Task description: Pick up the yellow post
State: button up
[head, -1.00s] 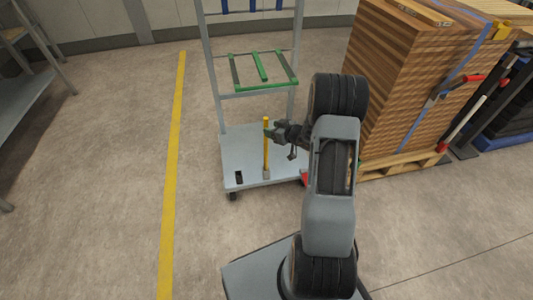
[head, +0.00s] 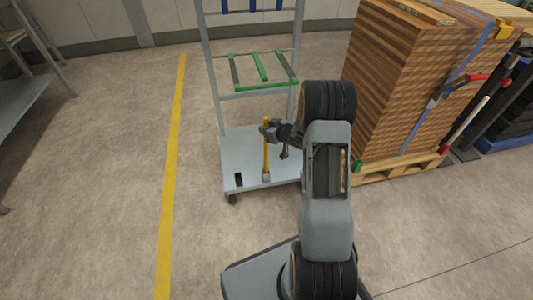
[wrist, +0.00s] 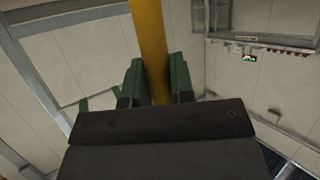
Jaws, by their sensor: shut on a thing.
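The yellow post (head: 265,154) stands near upright at the front of the trolley's pale grey deck (head: 240,152). Its lower end meets a small grey socket (head: 266,177); whether it still sits inside cannot be told. My gripper (head: 268,130) reaches in from the right and is shut around the upper part of the post. In the wrist view, the post (wrist: 149,45) runs between the two green finger pads (wrist: 156,82), and its lower part is hidden behind my gripper's body.
The trolley's grey frame (head: 213,75) rises behind the post, with a green-edged rack (head: 262,85). A dark square hole (head: 238,180) is in the deck at left. A strapped wood stack (head: 400,85) on a pallet stands right. Floor left of the trolley is open.

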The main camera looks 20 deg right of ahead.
grip_shut()
